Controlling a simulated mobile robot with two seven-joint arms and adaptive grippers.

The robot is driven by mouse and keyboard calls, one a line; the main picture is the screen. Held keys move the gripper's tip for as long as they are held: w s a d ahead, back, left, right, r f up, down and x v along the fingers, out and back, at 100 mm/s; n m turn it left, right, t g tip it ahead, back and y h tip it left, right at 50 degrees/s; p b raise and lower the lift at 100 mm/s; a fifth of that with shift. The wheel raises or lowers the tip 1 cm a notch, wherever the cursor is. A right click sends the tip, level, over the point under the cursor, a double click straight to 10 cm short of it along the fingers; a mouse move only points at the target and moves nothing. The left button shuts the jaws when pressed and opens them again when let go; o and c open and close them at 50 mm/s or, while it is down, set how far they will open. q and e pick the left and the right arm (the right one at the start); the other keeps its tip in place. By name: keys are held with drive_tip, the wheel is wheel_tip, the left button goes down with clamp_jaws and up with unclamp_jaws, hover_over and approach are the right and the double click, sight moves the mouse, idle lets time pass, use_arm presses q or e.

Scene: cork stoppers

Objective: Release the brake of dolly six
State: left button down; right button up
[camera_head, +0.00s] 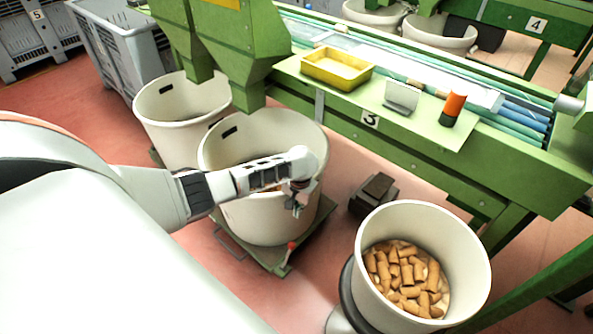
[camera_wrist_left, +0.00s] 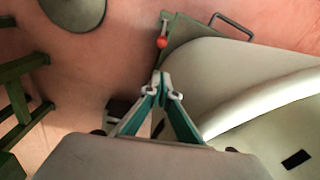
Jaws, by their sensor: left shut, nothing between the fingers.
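A dolly (camera_head: 318,222) with a green platform stands under the middle white tub (camera_head: 262,215). A brake lever with a red knob (camera_head: 291,245) sticks up at its front corner. I cannot read a number on this dolly. My left gripper (camera_head: 297,208) hangs beside the tub's front right side, above the lever and apart from it. In the left wrist view the gripper (camera_wrist_left: 162,82) is shut and empty, its fingertips pointing toward the red knob (camera_wrist_left: 162,43). The platform's corner (camera_wrist_left: 180,32) shows behind the knob. My right gripper is out of view.
A second white tub (camera_head: 180,115) stands behind the middle one. A white bucket of corks (camera_head: 371,225) stands at the front right. A dark block-like pedal (camera_head: 372,195) lies on the floor between. The green conveyor bench (camera_head: 470,185) marked 3 runs along the back. Red floor shows around the lever.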

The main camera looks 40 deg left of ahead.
use_arm(q)
drive_tip(key=shift+f, duration=0.1)
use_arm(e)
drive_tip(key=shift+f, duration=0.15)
use_arm(q)
wheel_tip(320, 180, down, 20)
drive_tip(key=a+b, duration=0.1)
drive_tip(key=b, duration=0.9)
drive_tip(key=shift+w+b, duration=0.2)
drive_tip(key=shift+b, duration=0.1)
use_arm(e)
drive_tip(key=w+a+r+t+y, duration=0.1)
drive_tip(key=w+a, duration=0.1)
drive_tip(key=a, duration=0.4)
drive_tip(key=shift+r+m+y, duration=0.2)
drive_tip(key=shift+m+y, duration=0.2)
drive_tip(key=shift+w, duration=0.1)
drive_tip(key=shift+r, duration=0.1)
